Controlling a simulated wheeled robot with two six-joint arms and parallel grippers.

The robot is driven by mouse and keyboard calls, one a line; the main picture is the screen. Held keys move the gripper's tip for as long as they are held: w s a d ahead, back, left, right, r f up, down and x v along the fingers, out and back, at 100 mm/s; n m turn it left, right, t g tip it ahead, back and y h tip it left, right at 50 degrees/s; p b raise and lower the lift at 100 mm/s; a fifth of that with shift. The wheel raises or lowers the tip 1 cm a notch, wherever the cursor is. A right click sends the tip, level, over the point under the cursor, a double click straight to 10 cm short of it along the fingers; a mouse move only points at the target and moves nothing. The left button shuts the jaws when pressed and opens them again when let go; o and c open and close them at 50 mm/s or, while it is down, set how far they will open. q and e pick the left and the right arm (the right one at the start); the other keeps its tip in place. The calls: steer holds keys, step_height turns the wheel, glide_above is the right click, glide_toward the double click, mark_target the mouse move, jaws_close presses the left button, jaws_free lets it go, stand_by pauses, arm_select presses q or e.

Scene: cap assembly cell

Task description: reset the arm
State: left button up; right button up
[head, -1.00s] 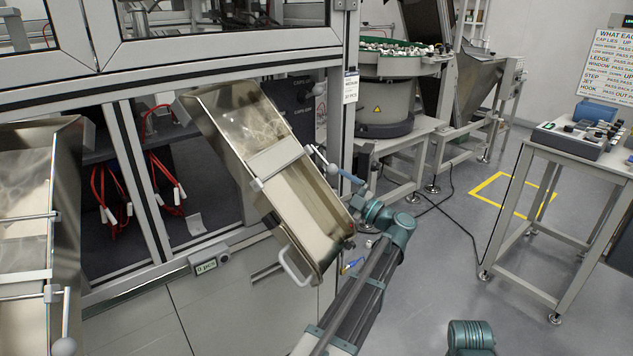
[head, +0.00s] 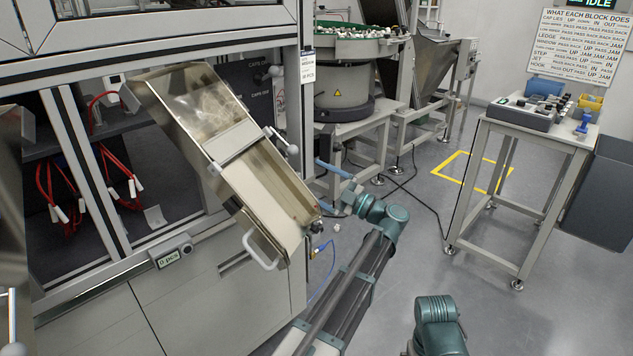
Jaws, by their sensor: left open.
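My left arm reaches up from the bottom middle. Its gripper (head: 320,162) shows small and pale blue beyond the teal wrist, seen from the side, pointing up and left. It is open, and I see nothing held in it. It is in front of the stand behind and right of the tilted steel chute (head: 283,193). The finger gap is hard to make out. A teal joint of my right arm shows at the bottom right; the right gripper is outside the picture.
The chute has a white handle (head: 262,255) and a ball lever (head: 293,150). A counter (head: 171,252) reads 0 pcs. A feeder bowl (head: 345,85) stands behind. A control-box table (head: 540,136) stands right. A blue cable (head: 323,285) hangs below the chute. Open floor lies between.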

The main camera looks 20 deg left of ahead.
arm_select(q)
steer(key=shift+a, duration=0.1)
steer(key=p+x, duration=0.3)
steer(key=x, duration=0.8)
steer(key=shift+w+a+r, duration=0.1)
steer(key=shift+a+r, duration=0.05)
steer(key=shift+a, duration=0.2)
steer(key=shift+x, duration=1)
